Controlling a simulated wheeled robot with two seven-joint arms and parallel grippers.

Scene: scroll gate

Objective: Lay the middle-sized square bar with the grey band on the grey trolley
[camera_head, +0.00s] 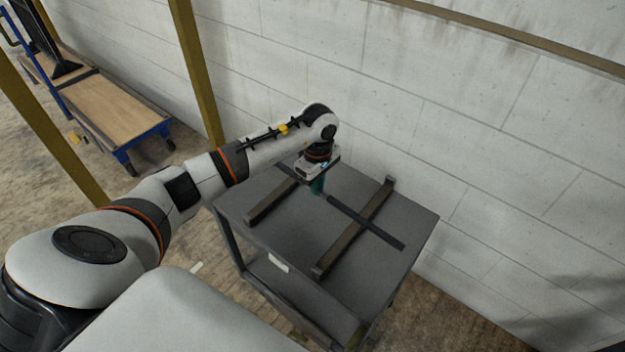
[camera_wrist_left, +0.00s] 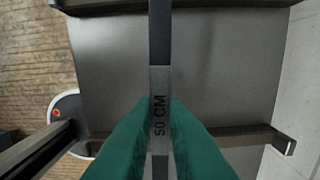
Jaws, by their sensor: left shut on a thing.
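The dark square bar (camera_head: 385,235) runs diagonally over the top of the grey trolley (camera_head: 290,232), across two raised bearers. Its grey band (camera_wrist_left: 160,85), marked "50 CM", shows in the left wrist view. My left gripper (camera_head: 317,188) reaches down from above, and its green fingers (camera_wrist_left: 160,125) are shut on the bar at the band. Whether the bar touches the bearers I cannot tell. The band is mostly hidden by the gripper in the head view. My right gripper is out of view.
The near-left bearer (camera_head: 265,205) and the longer right bearer (camera_head: 352,230) lie on the trolley top. A pale block wall (camera_head: 470,120) stands close behind. A blue-framed cart with a wooden deck (camera_head: 115,110) and yellow posts (camera_head: 195,70) are at the left.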

